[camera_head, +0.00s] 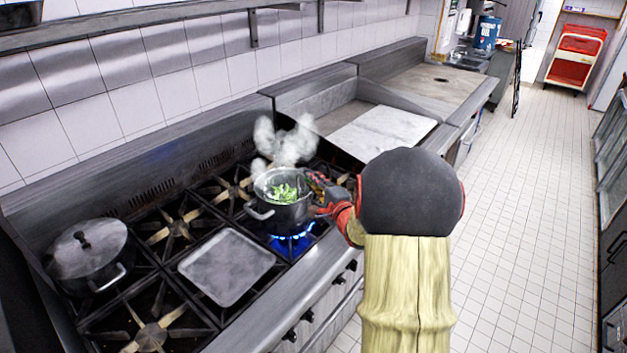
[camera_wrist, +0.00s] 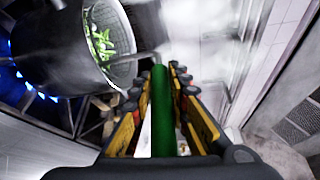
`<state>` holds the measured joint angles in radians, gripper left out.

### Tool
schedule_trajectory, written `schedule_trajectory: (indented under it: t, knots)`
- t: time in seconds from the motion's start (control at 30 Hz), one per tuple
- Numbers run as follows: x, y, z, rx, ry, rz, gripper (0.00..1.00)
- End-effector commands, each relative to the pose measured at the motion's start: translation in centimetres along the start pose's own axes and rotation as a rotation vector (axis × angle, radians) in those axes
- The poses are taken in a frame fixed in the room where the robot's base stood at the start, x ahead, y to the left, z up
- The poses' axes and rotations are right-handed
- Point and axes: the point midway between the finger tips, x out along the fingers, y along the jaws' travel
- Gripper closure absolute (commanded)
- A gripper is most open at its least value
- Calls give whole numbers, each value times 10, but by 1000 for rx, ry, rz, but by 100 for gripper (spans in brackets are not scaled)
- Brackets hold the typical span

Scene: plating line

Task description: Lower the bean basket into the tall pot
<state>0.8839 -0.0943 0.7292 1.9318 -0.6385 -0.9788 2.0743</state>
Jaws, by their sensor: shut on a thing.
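The tall pot (camera_head: 278,213) is dark metal and stands on a lit burner with steam above it. It also shows at the upper left of the wrist view (camera_wrist: 62,52). Green beans (camera_head: 284,191) lie in the bean basket, whose pale mesh (camera_wrist: 122,42) shows inside the pot's mouth in the wrist view. How deep the basket sits is hard to tell. My gripper (camera_head: 324,190) is at the pot's right side, shut on the basket's green handle (camera_wrist: 160,112). The handle lies between the fingers. The basket's bottom is hidden by the pot wall.
A lidded pot (camera_head: 88,262) stands on the stove at left. A square metal tray (camera_head: 226,266) lies on the stove in front of the tall pot. Blue flame (camera_head: 292,243) burns under the tall pot. A white board (camera_head: 382,133) lies on the counter beyond. The tiled floor at right is clear.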

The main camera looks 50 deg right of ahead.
Motion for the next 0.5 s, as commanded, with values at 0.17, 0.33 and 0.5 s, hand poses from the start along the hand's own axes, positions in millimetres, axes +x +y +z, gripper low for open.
schedule_trajectory:
  t: [0.17, 0.33, 0.5]
  knots:
    - [2, 13, -3, -2, -1, -4, 100]
    - [3, 26, -5, -1, -1, -4, 100]
    - [5, 38, -7, 0, -1, -4, 100]
